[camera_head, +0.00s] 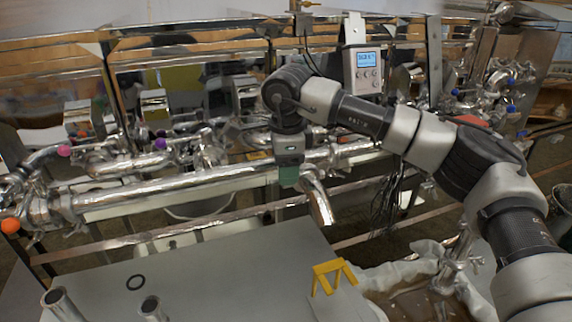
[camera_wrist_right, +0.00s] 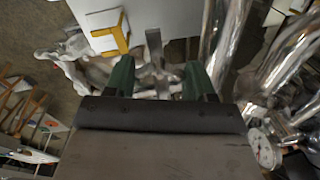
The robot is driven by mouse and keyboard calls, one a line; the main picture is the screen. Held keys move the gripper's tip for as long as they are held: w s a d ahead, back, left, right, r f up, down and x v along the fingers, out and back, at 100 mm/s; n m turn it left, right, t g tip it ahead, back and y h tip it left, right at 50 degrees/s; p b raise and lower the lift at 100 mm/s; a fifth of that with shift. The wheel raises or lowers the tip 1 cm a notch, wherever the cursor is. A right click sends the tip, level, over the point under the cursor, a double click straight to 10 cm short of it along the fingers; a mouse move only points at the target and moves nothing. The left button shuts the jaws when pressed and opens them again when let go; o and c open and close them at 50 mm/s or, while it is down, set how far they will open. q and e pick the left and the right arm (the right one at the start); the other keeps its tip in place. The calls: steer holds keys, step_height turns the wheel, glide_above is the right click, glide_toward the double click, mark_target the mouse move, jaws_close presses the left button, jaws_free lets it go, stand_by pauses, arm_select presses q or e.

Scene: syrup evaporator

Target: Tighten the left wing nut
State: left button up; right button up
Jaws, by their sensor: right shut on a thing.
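My right gripper (camera_head: 289,176) points down at the long shiny pipe (camera_head: 220,180), close to its downturned spout (camera_head: 317,200). Its green fingers are shut on a shiny metal piece, which looks like the wing nut (camera_wrist_right: 156,75) and shows between the fingers in the right wrist view. The right gripper (camera_wrist_right: 158,78) also shows there with a finger on each side of it. In the head view the gripper hides the wing nut, and its exact turn cannot be told. My left gripper is not in view.
A controller box (camera_head: 362,68) hangs behind my right arm. More pipes and clamps crowd the left. A round gauge (camera_wrist_right: 262,148) shows in the wrist view.

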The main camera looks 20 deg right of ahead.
steer(key=shift+f+m+b, duration=0.15)
steer(key=shift+m+b, duration=0.4)
steer(key=shift+m, duration=0.05)
steer(key=shift+m+b, duration=0.3)
steer(key=shift+m, duration=0.6)
steer(key=shift+r, duration=0.2)
steer(key=o, duration=0.9)
steer(key=shift+s+a+r+b, duration=0.15)
steer(key=shift+r+b, duration=0.15)
steer(key=shift+r, duration=1.5)
steer(key=shift+s+r+b, duration=0.2)
steer(key=shift+r+b, duration=0.15)
steer(key=shift+r, duration=1.45)
steer(key=shift+s+a+r+b, duration=0.15)
steer(key=shift+r+b, duration=0.15)
steer(key=shift+r, duration=1.5)
steer(key=shift+c, duration=0.2)
